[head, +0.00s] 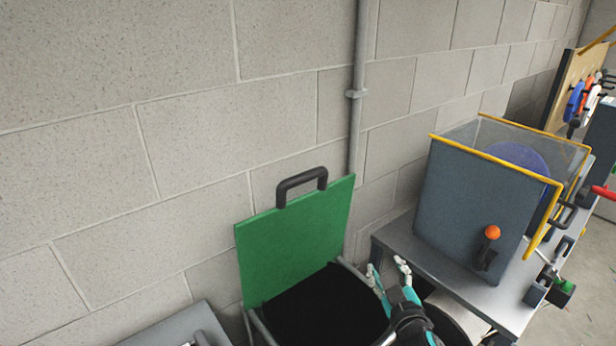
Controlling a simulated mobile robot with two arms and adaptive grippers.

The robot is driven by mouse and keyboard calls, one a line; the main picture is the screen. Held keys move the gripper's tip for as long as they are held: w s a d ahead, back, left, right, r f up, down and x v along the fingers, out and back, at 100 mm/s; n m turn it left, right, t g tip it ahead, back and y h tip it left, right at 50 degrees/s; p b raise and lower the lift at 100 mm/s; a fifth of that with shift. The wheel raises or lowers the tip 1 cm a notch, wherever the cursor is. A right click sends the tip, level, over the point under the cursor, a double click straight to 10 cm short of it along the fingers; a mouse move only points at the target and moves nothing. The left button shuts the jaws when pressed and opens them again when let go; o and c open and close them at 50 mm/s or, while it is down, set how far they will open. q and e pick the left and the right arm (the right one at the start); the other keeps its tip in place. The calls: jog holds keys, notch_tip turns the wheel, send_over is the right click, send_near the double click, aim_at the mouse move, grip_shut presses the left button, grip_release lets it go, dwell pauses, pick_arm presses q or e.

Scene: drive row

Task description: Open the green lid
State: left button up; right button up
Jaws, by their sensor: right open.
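The green lid (297,238) stands up steeply in front of the block wall, with its black handle (301,184) at the top edge. Below it is the dark opening of a grey-rimmed bin (326,306), cut off by the bottom of the view. The lid is raised clear of this opening. My right gripper (387,268) is at the right side of the bin, to the right of the lid and apart from it. Its fingers are spread, with nothing visible between them. My left gripper is not in view.
Right of the bin is a metal table (401,241) bearing a grey machine housing (466,199) with an orange-knobbed lever (491,233) and a yellow-edged clear guard (520,137). A vertical pipe (357,93) runs down the wall. A grey surface (176,329) lies at lower left.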

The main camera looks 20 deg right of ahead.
aim_at(310, 178)
jog(key=w+a+r+n+t+y, duration=0.1)
jog(key=w+a+r+n+y, duration=0.1)
jog(key=r+n+y, duration=0.7)
jog(key=w+a+r+n+t+y, duration=0.1)
jog(key=w+a+r+n+y, duration=0.15)
jog(key=r+n+y, duration=0.65)
jog(key=w+a+n+g+h+p, duration=0.1)
jog(key=w+a+g+p, duration=0.1)
jog(key=w+a, duration=0.1)
jog(key=w+a+n+g+p, duration=0.1)
jog(key=w+a+n+g, duration=0.1)
jog(key=w, duration=0.3)
jog(key=w+a+n+g+h+p, duration=0.1)
jog(key=w+a+n+p, duration=0.1)
jog(key=w+a, duration=0.2)
jog(key=shift+g+h+p, duration=0.3)
jog(key=shift+g, duration=0.1)
jog(key=shift+w+a+f, duration=0.2)
jog(key=shift+w, duration=0.1)
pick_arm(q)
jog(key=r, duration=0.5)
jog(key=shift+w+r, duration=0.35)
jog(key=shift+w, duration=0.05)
